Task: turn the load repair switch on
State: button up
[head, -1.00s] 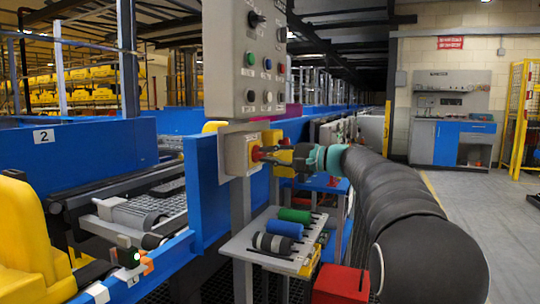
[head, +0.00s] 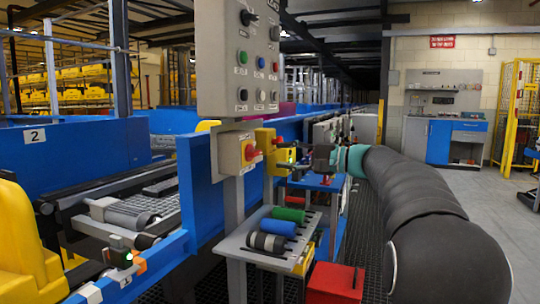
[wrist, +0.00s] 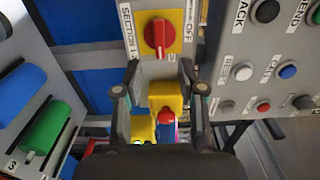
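A red rotary knob (wrist: 159,37) on a yellow plate is labelled SECTION 1 and OFF in the wrist view. In the head view it sits on the post-mounted switch box (head: 238,154). No label reading load repair is legible, so I cannot tell whether this is the named switch. My gripper (wrist: 160,91) is open and empty, its fingers apart below the knob in the wrist picture. In the head view my gripper (head: 301,159) is to the right of the box, clear of the knob.
A grey button panel (head: 238,60) hangs above the switch box. A shelf (head: 253,257) with green, blue and dark rollers stands below, beside a red box (head: 335,284). A second yellow box (head: 266,141) with a red button is close behind. Open floor lies to the right.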

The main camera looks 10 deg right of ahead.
jog(key=shift+v, duration=2.8)
notch_tip(320, 180, down, 12)
jog(key=d+m+g+h, duration=0.1)
jog(key=d+m+h, duration=0.1)
jog(key=h, duration=0.2)
jog(key=s+a+f+g+h, duration=0.3)
jog(key=s+f+h, duration=0.1)
jog(key=s+f, duration=0.5)
jog(key=s+a+f+n+h, duration=0.2)
jog(key=s+a+f+n, duration=0.1)
jog(key=s, duration=0.5)
jog(key=s+a+f+n+h, duration=0.2)
jog(key=s+a+f+n, duration=0.1)
jog(key=s, duration=0.5)
jog(key=s+a+f+n+g+h, duration=0.1)
jog(key=s+a+f+n+h, duration=0.1)
jog(key=s, duration=0.6)
jog(key=shift+s+a+f+n+h, duration=0.3)
jog(key=shift+a+f+n, duration=0.2)
jog(key=shift+a+n, duration=0.25)
